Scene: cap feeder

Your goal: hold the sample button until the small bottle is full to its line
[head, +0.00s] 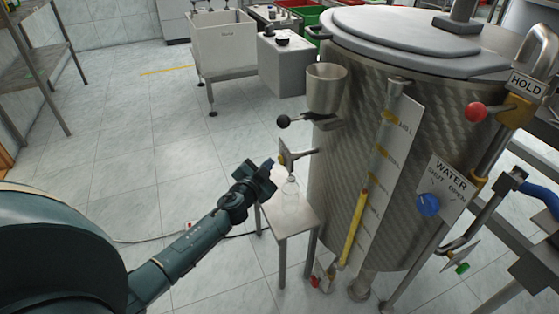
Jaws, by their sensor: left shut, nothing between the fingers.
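The small clear bottle (290,188) stands on a small metal stand (292,216) beside the big steel tank (340,165). It is under a sample tap (299,154) that juts from the tank's left side. Its line and any liquid in it are too small to make out. My left gripper (268,167) is shut and empty, just left of the tap and close to the bottle. The sample button is not clearly seen; I cannot tell whether my fingers touch it. My right gripper is out of view.
A steel cup (326,88) and a black-knobbed lever (284,121) are above the tap. The tank carries a yellow level gauge (354,228), a blue water knob (428,205) and a red knob (475,112). A white sink (222,45) stands behind.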

